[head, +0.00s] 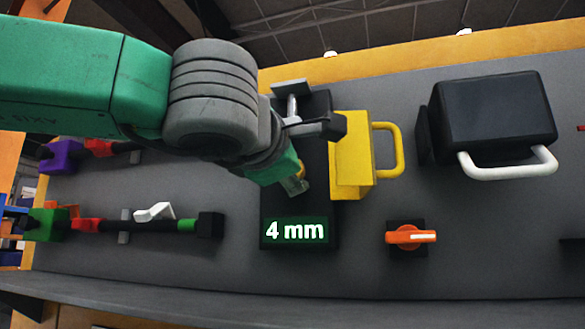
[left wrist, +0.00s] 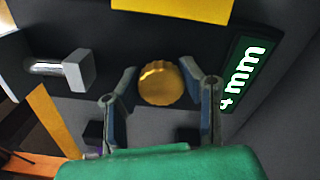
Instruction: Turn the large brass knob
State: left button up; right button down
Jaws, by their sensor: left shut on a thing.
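The large brass knob (left wrist: 160,83) has a ridged round rim and sits on a dark panel (left wrist: 100,105) in the left wrist view. My left gripper (left wrist: 160,78) has one finger on each side of the knob, closed on its rim. In the head view my left gripper (head: 297,183) reaches down to the dark panel, and the arm and fingers hide nearly all of the knob. A green-lit display (head: 294,232) reading "4 mm" is on the same panel, just below the gripper. My right gripper is in neither view.
A yellow block with a handle (head: 350,155) stands close right of my left gripper. Farther right are a black box (head: 495,110) with a white handle and an orange knob (head: 410,237). Linkage bars with a green block (head: 47,225) and a purple block (head: 62,157) lie left.

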pick_arm(q)
jog(key=m, duration=0.3)
jog(key=shift+w+f+m, duration=0.1)
jog(key=shift+f+m, duration=0.2)
jog(key=shift+f, duration=0.1)
jog(key=shift+f+m, duration=0.1)
jog(key=shift+m, duration=1.7)
